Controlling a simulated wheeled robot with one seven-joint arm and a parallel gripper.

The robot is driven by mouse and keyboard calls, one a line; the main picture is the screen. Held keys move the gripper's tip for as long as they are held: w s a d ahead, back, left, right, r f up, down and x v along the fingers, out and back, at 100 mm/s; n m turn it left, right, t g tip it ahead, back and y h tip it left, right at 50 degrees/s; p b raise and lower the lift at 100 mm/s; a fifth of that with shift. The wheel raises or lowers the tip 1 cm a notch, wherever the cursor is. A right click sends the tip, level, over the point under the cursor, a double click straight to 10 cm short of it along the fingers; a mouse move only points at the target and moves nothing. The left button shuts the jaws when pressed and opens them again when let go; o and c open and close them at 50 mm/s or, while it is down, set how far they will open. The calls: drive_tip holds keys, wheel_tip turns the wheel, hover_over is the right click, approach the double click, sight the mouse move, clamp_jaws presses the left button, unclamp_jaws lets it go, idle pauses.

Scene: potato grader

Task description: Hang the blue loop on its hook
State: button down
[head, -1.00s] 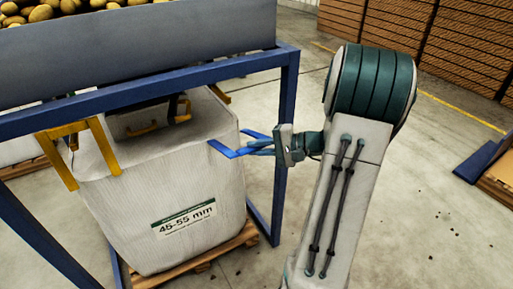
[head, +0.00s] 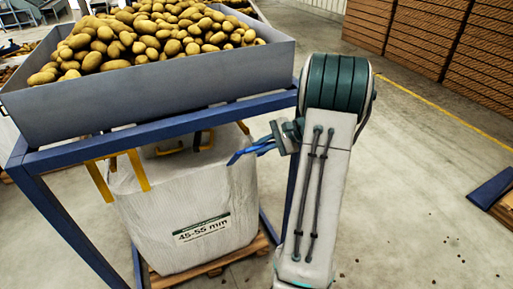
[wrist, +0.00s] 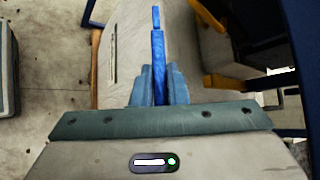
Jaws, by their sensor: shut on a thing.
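My gripper (head: 264,145) is shut on the blue loop (head: 237,157) and holds it at the right upper corner of the white bulk bag (head: 200,245), just below the blue frame beam (head: 180,124). In the wrist view the loop (wrist: 157,45) stands out edge-on as a narrow blue strip from between the fingers (wrist: 158,88). Its lower part is hidden by them. Yellow loops (head: 138,170) run from the bag up to the frame at the left. I cannot make out the hook for the blue loop in either view.
A grey hopper (head: 150,98) full of potatoes sits on the frame. A blue frame post (head: 292,190) stands close to my gripper. The bag rests on a wooden pallet (head: 215,265). Stacked brown crates (head: 430,45) stand at the back right, with open floor before them.

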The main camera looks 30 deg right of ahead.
drive_tip(key=shift+w+d+r, duration=0.1)
drive_tip(key=shift+w+r, duration=0.45)
drive_tip(key=shift+w, duration=0.15)
drive_tip(key=c, duration=1.4)
unclamp_jaws()
drive_tip(key=shift+f, duration=0.1)
drive_tip(key=shift+c, duration=0.2)
drive_tip(key=v, duration=1.4)
drive_tip(key=shift+f, duration=0.1)
